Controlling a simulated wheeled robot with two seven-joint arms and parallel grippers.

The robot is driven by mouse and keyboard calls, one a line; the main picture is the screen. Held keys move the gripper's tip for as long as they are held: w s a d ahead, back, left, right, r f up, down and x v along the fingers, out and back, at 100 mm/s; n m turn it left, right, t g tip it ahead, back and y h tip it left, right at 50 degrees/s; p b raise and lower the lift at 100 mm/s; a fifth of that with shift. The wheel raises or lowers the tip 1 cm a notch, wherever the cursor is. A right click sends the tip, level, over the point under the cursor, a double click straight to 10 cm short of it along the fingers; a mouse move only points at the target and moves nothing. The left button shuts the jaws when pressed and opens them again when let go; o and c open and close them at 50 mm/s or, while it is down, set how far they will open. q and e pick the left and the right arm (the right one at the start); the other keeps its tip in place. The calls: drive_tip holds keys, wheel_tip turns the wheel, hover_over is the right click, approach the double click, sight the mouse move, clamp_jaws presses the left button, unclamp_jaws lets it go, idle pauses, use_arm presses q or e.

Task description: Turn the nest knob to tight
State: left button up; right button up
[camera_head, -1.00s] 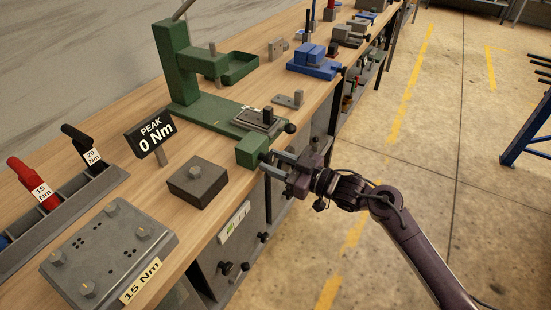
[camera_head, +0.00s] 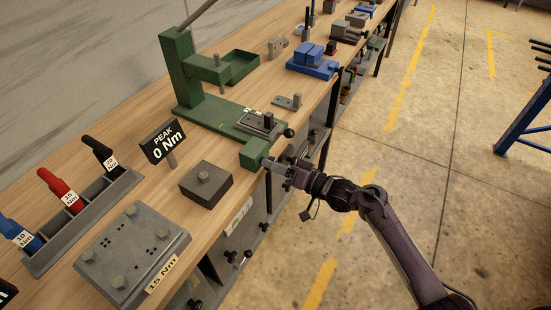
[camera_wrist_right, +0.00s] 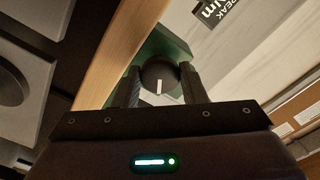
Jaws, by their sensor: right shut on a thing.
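The nest knob (camera_wrist_right: 159,76) is a dark round knob with a white pointer line, on the end face of the green press base (camera_head: 222,122). In the right wrist view it sits between the two fingers of my right gripper (camera_wrist_right: 166,86), which is shut on it. The pointer line runs toward the gripper palm. In the head view my right gripper (camera_head: 272,164) reaches the front end of the green base at the bench edge, and its fingers mostly hide the knob. My left gripper is in neither view.
A display reading "PEAK 0 Nm" (camera_head: 162,141) stands by a dark block (camera_head: 206,184). A grey plate marked 15 Nm (camera_head: 133,248) and a rack of torque handles (camera_head: 80,220) are at left. Blue fixtures (camera_head: 313,65) stand farther back.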

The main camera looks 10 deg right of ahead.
drive_tip(key=shift+m+p, duration=1.7)
drive_tip(key=shift+m, duration=1.2)
drive_tip(key=o, duration=1)
drive_tip(key=b+v, duration=0.1)
drive_tip(key=v, duration=0.6)
drive_tip(key=shift+s+d, duration=0.2)
drive_tip(key=shift+d, duration=0.1)
